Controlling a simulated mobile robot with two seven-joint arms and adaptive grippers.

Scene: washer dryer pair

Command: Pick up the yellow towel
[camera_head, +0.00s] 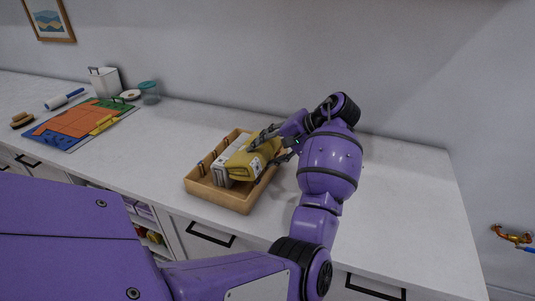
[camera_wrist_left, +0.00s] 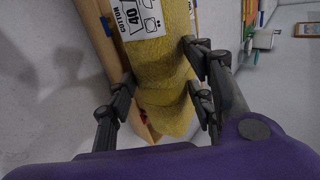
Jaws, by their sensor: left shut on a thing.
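The yellow towel (camera_head: 250,160) is folded, with a white label, and sits at the right part of a wooden tray (camera_head: 222,199) on the counter. It also shows in the left wrist view (camera_wrist_left: 151,55), between my fingers. My left gripper (camera_head: 268,146) reaches in from the right side of the tray and is shut on the towel; its fingers (camera_wrist_left: 160,95) lie along both sides of it. Part of the towel is hidden behind the fingers. My right gripper is not in view.
A grey-white folded towel (camera_head: 229,160) stands beside the yellow one in the tray. A colourful board (camera_head: 75,124), a lint roller (camera_head: 64,99), a brush (camera_head: 22,119), a white canister (camera_head: 105,81) and a teal-lidded jar (camera_head: 149,92) are at the left. The counter's right side is clear.

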